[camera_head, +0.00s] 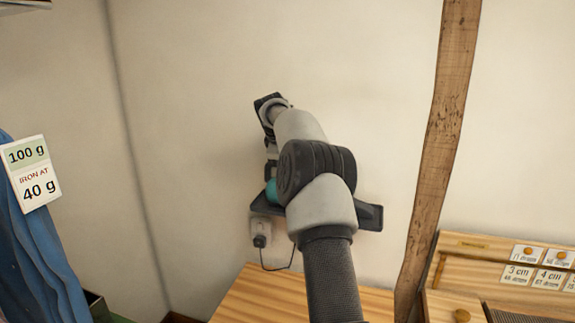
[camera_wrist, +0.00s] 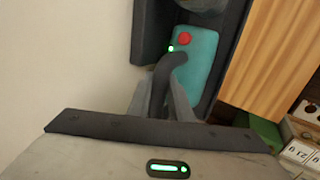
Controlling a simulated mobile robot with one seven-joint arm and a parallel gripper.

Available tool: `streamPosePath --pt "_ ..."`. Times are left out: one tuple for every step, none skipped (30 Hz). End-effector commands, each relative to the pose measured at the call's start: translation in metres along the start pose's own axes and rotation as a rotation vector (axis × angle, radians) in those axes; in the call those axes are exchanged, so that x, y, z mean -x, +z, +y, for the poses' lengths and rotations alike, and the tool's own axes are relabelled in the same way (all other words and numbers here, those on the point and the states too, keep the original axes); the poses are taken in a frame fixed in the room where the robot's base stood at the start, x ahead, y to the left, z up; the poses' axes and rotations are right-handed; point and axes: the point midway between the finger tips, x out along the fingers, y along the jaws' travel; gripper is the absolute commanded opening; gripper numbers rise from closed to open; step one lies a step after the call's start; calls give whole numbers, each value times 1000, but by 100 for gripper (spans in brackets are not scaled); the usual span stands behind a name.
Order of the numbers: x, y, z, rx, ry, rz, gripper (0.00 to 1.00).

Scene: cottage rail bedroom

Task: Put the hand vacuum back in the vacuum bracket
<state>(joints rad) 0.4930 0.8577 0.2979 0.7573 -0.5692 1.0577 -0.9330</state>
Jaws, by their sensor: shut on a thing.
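The hand vacuum is teal with a red button and a small green light. In the wrist view its teal body (camera_wrist: 197,65) and dark curved handle (camera_wrist: 168,70) show; in the head view only a bit of teal (camera_head: 271,191) shows beside my arm. My gripper (camera_wrist: 172,95) is shut on the handle. The dark vacuum bracket (camera_head: 369,216) is fixed on the wall, and in the wrist view its dark sides (camera_wrist: 150,35) flank the vacuum. The vacuum is at the bracket, but I cannot tell whether it is fully seated. My arm hides most of both in the head view.
A wall socket with a plug and cord (camera_head: 261,238) sits below the bracket. A wooden surface (camera_head: 250,292) lies underneath. A wooden post (camera_head: 440,130) stands to the right, near a wooden rack with cards (camera_head: 480,247). Blue cloth (camera_head: 35,250) hangs at left.

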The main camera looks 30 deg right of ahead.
Motion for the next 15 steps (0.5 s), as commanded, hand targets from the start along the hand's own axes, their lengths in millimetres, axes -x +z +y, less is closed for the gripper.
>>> streamPosePath --pt "2 0 2 0 5 1 0" --pt "2 0 2 0 5 1 0" --pt "2 0 2 0 5 1 0" --pt "2 0 2 0 5 1 0" --pt "2 0 2 0 5 1 0" --pt "2 0 2 0 5 1 0" --pt "2 0 2 0 5 1 0" --pt "2 0 2 0 5 1 22" --pt "2 0 2 0 4 1 29" --pt "2 0 2 0 4 1 34" --pt "2 0 2 0 4 1 39" --pt "1 0 1 0 3 1 40" --pt "1 0 1 0 3 0 40" --pt "1 0 1 0 2 0 40" --pt "1 0 1 0 2 0 40"
